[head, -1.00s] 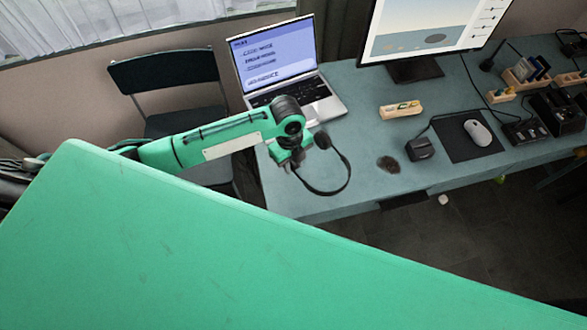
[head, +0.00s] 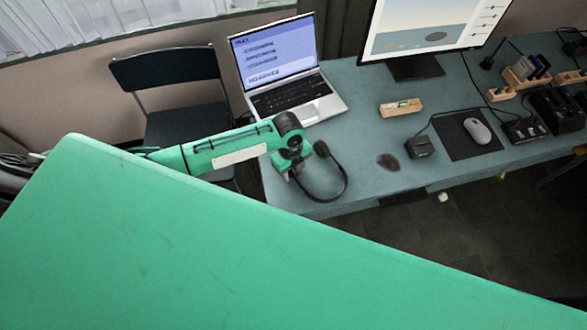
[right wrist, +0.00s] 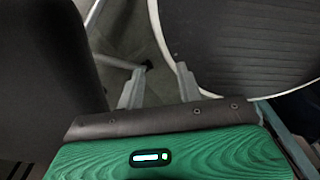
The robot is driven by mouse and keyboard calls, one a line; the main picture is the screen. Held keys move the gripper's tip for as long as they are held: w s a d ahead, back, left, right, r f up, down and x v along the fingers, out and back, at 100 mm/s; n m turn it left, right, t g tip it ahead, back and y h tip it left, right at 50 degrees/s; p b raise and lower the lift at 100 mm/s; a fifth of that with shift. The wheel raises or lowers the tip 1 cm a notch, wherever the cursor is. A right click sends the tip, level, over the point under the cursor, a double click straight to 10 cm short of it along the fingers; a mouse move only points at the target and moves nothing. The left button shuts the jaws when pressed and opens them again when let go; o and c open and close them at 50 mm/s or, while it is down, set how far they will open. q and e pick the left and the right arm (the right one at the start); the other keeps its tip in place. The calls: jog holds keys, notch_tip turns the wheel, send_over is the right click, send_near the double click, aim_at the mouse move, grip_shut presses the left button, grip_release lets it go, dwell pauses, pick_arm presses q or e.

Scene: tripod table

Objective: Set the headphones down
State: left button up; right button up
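The black headphones (head: 346,184) are at the near left part of the blue-grey desk (head: 370,135), with one ear cup and the curved band showing. My left gripper (head: 288,172) is at their left side and appears shut on them; its fingertips and the other ear cup are hidden by the wrist. The band looks at or very near the desk top, but I cannot tell if it touches. My right gripper (right wrist: 160,85) shows in the right wrist view with its two fingers apart and nothing between them.
An open laptop (head: 297,105) stands behind the left gripper. A wooden block (head: 401,107), a small black box (head: 420,146), a dark patch (head: 388,162) and a mouse (head: 477,131) on a pad lie to the right. A chair (head: 170,85) stands left. A round dark surface (right wrist: 245,45) shows beside the right gripper.

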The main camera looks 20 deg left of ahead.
pick_arm(q)
jog(key=shift+r, duration=0.15)
jog(key=r, duration=0.4)
jog(key=r+b, duration=0.1)
jog(key=r, duration=0.3)
jog(key=a+r, duration=0.1)
jog(key=r, duration=0.3)
jog(key=shift+w+a+b, duration=0.1)
jog(key=shift+w+b, duration=0.3)
